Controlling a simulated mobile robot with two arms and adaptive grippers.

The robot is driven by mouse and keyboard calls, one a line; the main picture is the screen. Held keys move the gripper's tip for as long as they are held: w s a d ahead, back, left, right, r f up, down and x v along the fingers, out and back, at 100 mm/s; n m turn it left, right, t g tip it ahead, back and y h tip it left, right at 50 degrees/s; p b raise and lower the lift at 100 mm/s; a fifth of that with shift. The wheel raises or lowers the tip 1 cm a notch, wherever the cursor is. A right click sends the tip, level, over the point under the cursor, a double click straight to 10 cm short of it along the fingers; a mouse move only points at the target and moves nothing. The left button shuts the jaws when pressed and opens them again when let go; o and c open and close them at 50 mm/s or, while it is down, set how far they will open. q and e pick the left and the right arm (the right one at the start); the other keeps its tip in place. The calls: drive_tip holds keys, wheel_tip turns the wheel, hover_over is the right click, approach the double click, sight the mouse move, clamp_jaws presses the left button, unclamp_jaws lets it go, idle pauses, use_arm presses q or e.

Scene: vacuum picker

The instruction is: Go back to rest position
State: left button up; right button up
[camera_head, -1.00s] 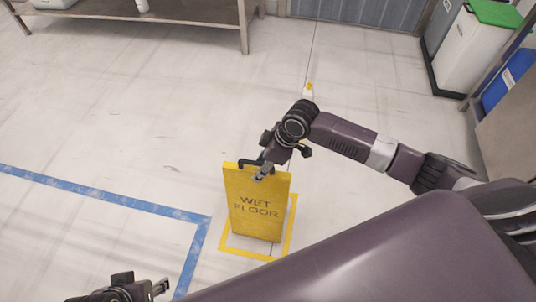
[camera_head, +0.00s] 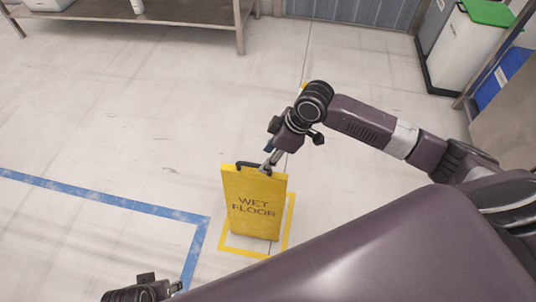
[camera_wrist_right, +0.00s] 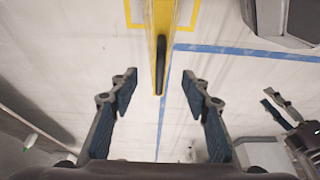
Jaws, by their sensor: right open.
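My right gripper (camera_head: 268,168) is at the top of the yellow wet floor sign (camera_head: 254,204), by its dark handle (camera_head: 252,167). In the right wrist view my right gripper (camera_wrist_right: 158,88) is open, with a finger on each side of the sign's top edge and a clear gap to it (camera_wrist_right: 158,45). The sign stands upright on the floor inside a yellow square outline (camera_head: 238,250). My left gripper is at the bottom left of the head view (camera_head: 172,288), mostly cut off by the frame and my body. It also shows at the right of the right wrist view (camera_wrist_right: 278,103).
A blue floor line (camera_head: 100,198) runs to the left of the sign. A metal table (camera_head: 180,14) stands at the back left. Bins, one with a green lid (camera_head: 492,12), stand at the back right. The floor between is clear.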

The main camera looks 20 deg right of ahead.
drive_tip(key=s+a+f+m+t, duration=0.1)
drive_tip(key=s+a+f+m, duration=0.1)
drive_tip(key=s+a, duration=0.7)
drive_tip(key=s+d+m+h, duration=0.3)
drive_tip(key=s+d+m, duration=0.4)
drive_tip(key=s+d, duration=0.45)
wheel_tip(320, 180, down, 18)
drive_tip(key=s+a+g+p, duration=0.1)
drive_tip(key=s+p, duration=0.1)
drive_tip(key=p, duration=0.5)
use_arm(q)
drive_tip(key=s+a+f+g+p, duration=0.1)
drive_tip(key=s+f+p, duration=0.4)
drive_tip(key=s, duration=0.5)
drive_tip(key=s+a+f+g+p, duration=0.1)
drive_tip(key=s+f+p, duration=0.4)
drive_tip(key=s, duration=0.5)
drive_tip(key=shift+s+a+f+p, duration=0.35)
drive_tip(key=shift+a+p, duration=0.35)
drive_tip(key=shift+p, duration=0.45)
use_arm(e)
drive_tip(key=s+d+f, duration=0.1)
drive_tip(key=s+f, duration=0.1)
drive_tip(key=s, duration=0.7)
drive_tip(key=s+d+f+g, duration=0.1)
drive_tip(key=s+d+f, duration=0.1)
drive_tip(key=s, duration=0.6)
drive_tip(key=shift+s+f+h, duration=0.3)
drive_tip(key=shift+s+f, duration=0.1)
drive_tip(key=shift+f, duration=0.25)
